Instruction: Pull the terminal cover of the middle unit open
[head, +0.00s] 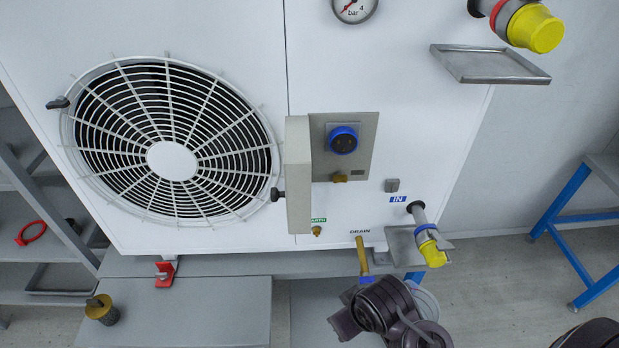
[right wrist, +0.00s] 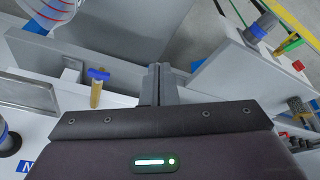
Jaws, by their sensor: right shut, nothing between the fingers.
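The unit in front is a white cabinet (head: 220,20). Its terminal cover (head: 298,180) is a grey slab swung out to the left of the grey terminal plate (head: 365,130), seen nearly edge-on, with a dark knob (head: 277,194) at its left. A round blue socket (head: 343,140) is exposed on the plate. My right gripper (head: 348,297) is low in the head view, below the cover and apart from it. In the right wrist view its fingers (right wrist: 159,75) are together and empty. My left gripper is not in view.
A brass drain tap (head: 362,258) with a blue handle is close to my right gripper; it also shows in the right wrist view (right wrist: 97,90). The yellow-ended IN fitting (head: 432,250) is to its right. A fan grille (head: 172,140) fills the left. A blue-legged table (head: 570,225) stands right.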

